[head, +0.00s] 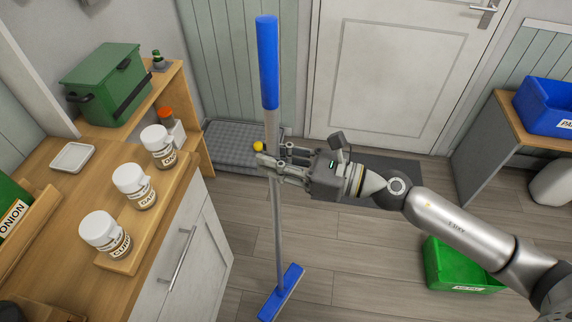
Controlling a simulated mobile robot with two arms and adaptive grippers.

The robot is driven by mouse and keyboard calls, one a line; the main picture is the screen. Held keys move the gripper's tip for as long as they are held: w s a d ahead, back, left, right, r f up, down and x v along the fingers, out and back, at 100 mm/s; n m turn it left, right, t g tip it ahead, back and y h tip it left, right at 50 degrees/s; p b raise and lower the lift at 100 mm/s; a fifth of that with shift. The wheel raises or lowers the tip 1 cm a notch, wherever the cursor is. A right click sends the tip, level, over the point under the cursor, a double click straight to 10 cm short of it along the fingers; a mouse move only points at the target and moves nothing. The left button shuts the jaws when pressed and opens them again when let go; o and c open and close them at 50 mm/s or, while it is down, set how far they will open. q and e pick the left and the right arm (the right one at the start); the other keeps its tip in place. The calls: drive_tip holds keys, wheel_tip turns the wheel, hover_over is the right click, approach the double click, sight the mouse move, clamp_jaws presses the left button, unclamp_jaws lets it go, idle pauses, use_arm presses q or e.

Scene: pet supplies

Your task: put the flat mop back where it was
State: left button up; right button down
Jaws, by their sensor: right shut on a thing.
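The flat mop has a blue grip at the top, a grey pole (276,220) and a blue flat head (282,292) at the bottom. It stands nearly upright in the middle of the head view, its head low over or on the wooden floor; I cannot tell if it touches. My right gripper (268,165) comes in from the right and is shut on the mop's pole, around mid-height. My left gripper is not in view.
A wooden counter (70,183) with jars is at left; a green box (105,82) stands behind them. A grey cushion (225,145) lies by the back wall. A green crate (455,265) is on the floor at right. A white door (385,75) is behind.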

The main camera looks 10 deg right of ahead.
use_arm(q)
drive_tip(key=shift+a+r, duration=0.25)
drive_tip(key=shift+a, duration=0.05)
use_arm(e)
drive_tip(key=w+a+f, duration=0.3)
drive_tip(key=w+f, duration=0.3)
drive_tip(key=f, duration=0.3)
drive_tip(key=shift+w+a+f, duration=0.2)
drive_tip(key=shift+w+f, duration=0.15)
drive_tip(key=shift+f, duration=0.15)
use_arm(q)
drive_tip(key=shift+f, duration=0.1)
use_arm(e)
drive_tip(key=c, duration=1.3)
unclamp_jaws()
drive_tip(key=shift+s+f, duration=0.1)
drive_tip(key=shift+s, duration=0.05)
drive_tip(key=shift+d, duration=0.1)
